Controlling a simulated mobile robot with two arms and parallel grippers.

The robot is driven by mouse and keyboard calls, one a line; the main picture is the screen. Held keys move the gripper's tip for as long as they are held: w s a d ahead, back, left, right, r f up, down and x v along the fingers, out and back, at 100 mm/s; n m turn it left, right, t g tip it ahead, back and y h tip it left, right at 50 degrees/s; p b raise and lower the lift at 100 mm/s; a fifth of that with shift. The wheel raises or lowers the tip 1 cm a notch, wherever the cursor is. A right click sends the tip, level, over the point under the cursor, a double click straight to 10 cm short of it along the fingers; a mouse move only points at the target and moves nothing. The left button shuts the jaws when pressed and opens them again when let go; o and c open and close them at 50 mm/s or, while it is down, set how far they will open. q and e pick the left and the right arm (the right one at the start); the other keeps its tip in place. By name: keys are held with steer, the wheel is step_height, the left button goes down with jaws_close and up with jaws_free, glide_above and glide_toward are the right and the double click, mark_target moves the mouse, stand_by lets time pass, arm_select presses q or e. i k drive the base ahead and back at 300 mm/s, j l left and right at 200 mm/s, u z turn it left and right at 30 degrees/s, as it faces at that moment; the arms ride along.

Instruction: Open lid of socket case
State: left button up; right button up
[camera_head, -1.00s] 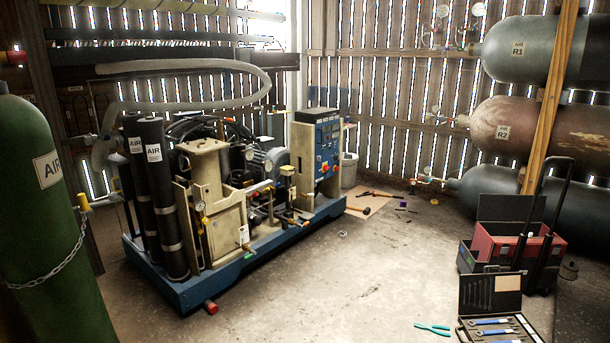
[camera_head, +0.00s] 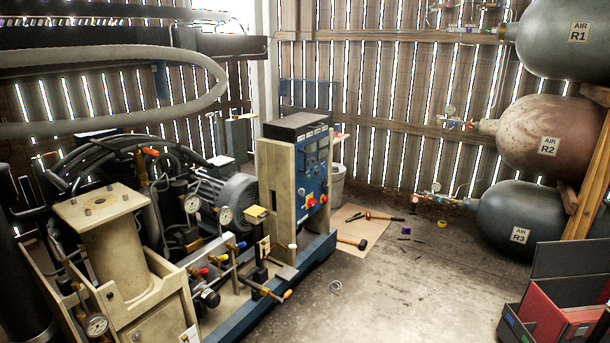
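I cannot make out a socket case in the head view. A red and dark grey toolbox (camera_head: 562,318) stands at the lower right corner, cut off by the picture's edge. A dark panel (camera_head: 570,260) stands upright behind its red part. Neither of my grippers is in view.
The compressor on its blue base (camera_head: 240,315) fills the left and middle, with a control panel (camera_head: 313,180) at its far end. Hammers (camera_head: 384,216) lie on and beside a brown sheet (camera_head: 345,232). Tanks, including R3 (camera_head: 520,238), line the right wall. The concrete floor between is mostly clear.

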mark_target(300, 123)
steer(key=i+l+z, duration=0.2)
steer(key=i, duration=0.5)
steer(key=i+j+z, duration=0.2)
steer(key=i, duration=0.5)
steer(key=i+j+z, duration=0.2)
steer(key=i, duration=0.5)
steer(key=i+l+u, duration=0.1)
steer(key=i+u, duration=0.15)
steer(key=i, duration=0.2)
steer(key=i+l+u, duration=0.2)
steer(key=i, duration=0.25)
